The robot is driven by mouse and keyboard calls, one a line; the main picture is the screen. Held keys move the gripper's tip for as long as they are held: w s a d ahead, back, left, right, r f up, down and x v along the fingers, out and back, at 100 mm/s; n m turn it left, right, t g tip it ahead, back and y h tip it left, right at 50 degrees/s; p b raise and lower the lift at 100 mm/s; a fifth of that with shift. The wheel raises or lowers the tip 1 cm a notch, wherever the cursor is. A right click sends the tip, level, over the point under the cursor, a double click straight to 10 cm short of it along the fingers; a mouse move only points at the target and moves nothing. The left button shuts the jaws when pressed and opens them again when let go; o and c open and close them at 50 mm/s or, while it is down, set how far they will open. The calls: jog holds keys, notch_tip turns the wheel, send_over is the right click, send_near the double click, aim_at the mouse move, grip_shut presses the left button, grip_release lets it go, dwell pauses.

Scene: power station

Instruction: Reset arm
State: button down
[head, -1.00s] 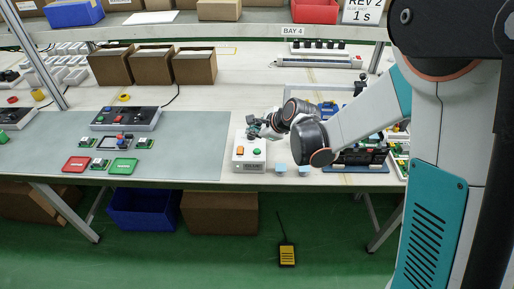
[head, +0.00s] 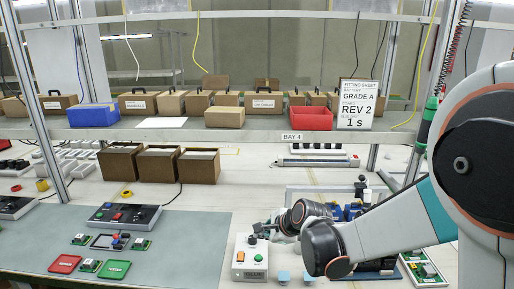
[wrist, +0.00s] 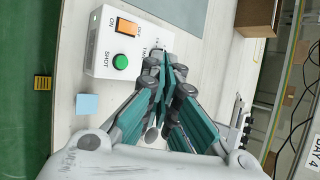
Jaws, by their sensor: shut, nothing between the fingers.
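My arm reaches in from the right in the head view. My gripper (wrist: 165,75) is shut and empty in the wrist view, with its teal fingers together. It is over the bench beside a white control box (wrist: 120,45) with an orange switch (wrist: 128,27) and a green button (wrist: 120,62). In the head view the same box (head: 249,258) stands just below and left of my wrist. The wrist hides part of the bench there, and the fingertips are hard to make out in the head view.
Brown boxes (head: 157,165) stand behind. A shelf (head: 230,134) carries a red bin (head: 311,118) and a sign (head: 356,104).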

jog(key=s+d+r+n+h, duration=0.3)
jog(key=s+d+r+n, duration=0.65)
jog(key=s, duration=0.45)
jog(key=s+d+n+h, duration=0.1)
jog(key=s+d+n, duration=0.3)
jog(key=s, duration=0.3)
jog(key=s+d+n+h, duration=0.1)
jog(key=s+d+n, duration=0.2)
jog(key=s, duration=0.4)
jog(key=shift+s+d+r+n, duration=0.25)
jog(key=shift+d+r+n, duration=0.15)
jog(key=shift+d, duration=0.25)
